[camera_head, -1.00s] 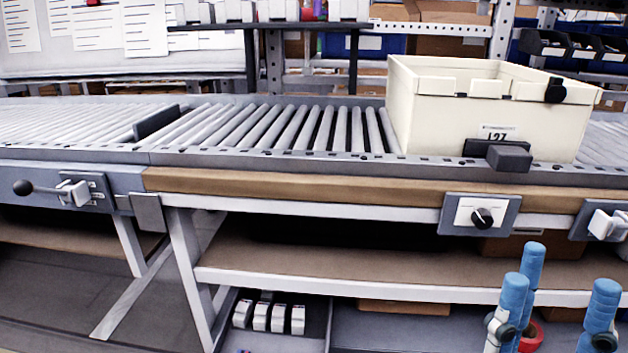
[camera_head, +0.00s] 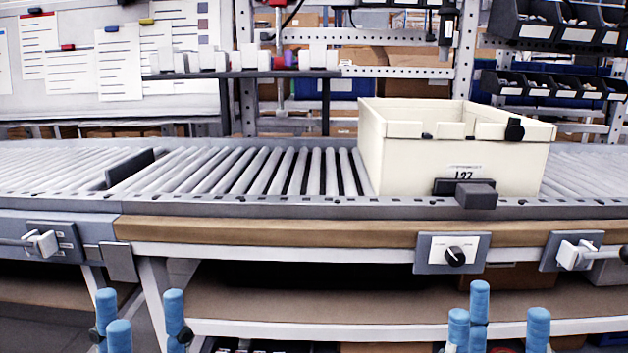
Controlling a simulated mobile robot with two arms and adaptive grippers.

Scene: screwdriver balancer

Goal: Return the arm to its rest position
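My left gripper (camera_head: 135,312) shows at the bottom left of the head view, with its blue fingers pointing up. The fingers are spread, with nothing between them. My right gripper (camera_head: 496,312) shows at the bottom right, also with its blue fingers up and spread. No object shows between those fingers. Both grippers appear in front of the workbench, below the conveyor edge. The arms behind them are out of view below the frame.
A cream bin (camera_head: 400,165) stands on the roller conveyor (camera_head: 235,172). A wooden edge (camera_head: 290,232) runs along its front, with a switch box (camera_head: 437,264) below it. A lower shelf (camera_head: 330,303) lies behind the grippers. Black parts bins (camera_head: 545,85) are at the back right.

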